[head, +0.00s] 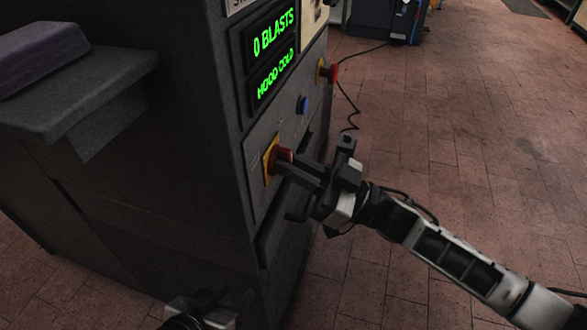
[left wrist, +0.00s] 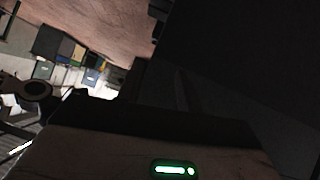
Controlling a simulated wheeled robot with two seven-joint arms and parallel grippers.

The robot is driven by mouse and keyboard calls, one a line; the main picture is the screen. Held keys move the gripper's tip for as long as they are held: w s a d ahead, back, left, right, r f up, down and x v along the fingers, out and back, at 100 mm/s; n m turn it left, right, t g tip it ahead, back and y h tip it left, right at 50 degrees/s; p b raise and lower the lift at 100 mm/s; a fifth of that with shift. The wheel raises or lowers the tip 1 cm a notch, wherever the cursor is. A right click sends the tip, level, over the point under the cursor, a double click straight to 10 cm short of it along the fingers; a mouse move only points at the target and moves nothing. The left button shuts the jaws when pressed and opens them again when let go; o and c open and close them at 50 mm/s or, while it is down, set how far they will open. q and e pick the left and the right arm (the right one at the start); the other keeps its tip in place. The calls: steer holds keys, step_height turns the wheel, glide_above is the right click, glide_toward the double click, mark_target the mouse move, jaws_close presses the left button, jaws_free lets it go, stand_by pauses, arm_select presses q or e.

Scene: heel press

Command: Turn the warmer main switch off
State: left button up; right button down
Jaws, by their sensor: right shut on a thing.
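The dark machine has a red rotary switch (head: 284,155) on a yellow plate (head: 270,160), low on its front panel. I take this as the warmer main switch, though its label is too small to read. My right gripper (head: 287,165) comes in from the right and is shut on the red switch, hiding part of it. The left wrist view shows mostly dark surfaces and no clear fingers.
The machine's display (head: 274,52) reads "0 BLASTS" and "HOOD COLD" in green. A blue button (head: 303,105) and another red knob (head: 333,73) on yellow sit higher on the panel. A grey shelf (head: 90,85) juts out left. The brick floor (head: 470,150) at right is open.

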arm_select(q)
steer(key=f, duration=0.1)
steer(key=b, duration=0.1)
steer(key=f+b, duration=0.1)
steer(key=shift+w+d+f, duration=0.35)
steer(key=shift+w+d, duration=0.05)
arm_select(e)
steer(key=n+g, duration=0.2)
steer(key=n, duration=0.2)
steer(key=n+g, duration=0.2)
steer(key=n, duration=0.2)
steer(key=n+g, duration=0.1)
steer(key=n, duration=0.2)
steer(key=shift+w+n+g, duration=0.1)
steer(key=shift+n+g, duration=0.3)
arm_select(q)
steer(key=shift+s, duration=0.1)
arm_select(e)
steer(key=c, duration=1.5)
jaws_free()
steer(key=shift+o, duration=0.2)
